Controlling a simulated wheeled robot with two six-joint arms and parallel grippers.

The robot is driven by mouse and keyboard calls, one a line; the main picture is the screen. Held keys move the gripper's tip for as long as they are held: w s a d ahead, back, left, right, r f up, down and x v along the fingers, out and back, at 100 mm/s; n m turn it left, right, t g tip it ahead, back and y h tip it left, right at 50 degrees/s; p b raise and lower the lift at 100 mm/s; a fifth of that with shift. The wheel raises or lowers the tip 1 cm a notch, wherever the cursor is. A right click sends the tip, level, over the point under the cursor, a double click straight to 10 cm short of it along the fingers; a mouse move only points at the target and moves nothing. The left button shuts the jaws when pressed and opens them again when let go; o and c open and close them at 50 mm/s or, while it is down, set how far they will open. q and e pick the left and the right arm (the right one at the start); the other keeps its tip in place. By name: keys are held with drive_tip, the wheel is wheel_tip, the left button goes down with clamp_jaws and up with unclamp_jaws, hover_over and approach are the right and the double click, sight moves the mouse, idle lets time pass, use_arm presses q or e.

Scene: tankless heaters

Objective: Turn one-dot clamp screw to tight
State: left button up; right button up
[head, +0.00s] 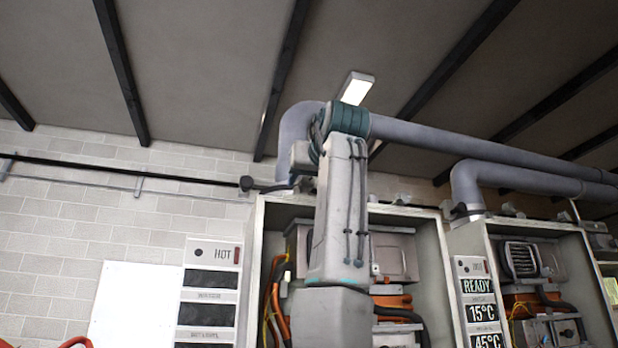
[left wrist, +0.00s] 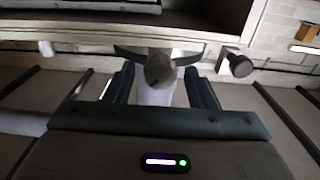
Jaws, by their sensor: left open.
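A grey wing-shaped screw (left wrist: 160,68) shows in the middle of the left wrist view, with its two wings spread left and right. A pale pipe or stem shows behind it. I can make out no dot mark on it. My left gripper (left wrist: 159,80) is open, with one dark blue finger on each side of the screw's hub; I cannot tell whether they touch it. In the head view my left gripper (head: 304,182) is small, at the top of the left heater cabinet (head: 256,250), and the screw is hidden there. My right gripper is not in view.
A dark round knob (left wrist: 240,65) stands beside the screw in the left wrist view. A thick grey pipe (head: 430,137) runs under the ceiling. A second heater cabinet (head: 595,265) stands at the right. A panel marked HOT (head: 210,285) is on the left.

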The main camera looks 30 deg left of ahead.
use_arm(q)
drive_tip(key=c, duration=0.9)
drive_tip(key=shift+c, duration=0.4)
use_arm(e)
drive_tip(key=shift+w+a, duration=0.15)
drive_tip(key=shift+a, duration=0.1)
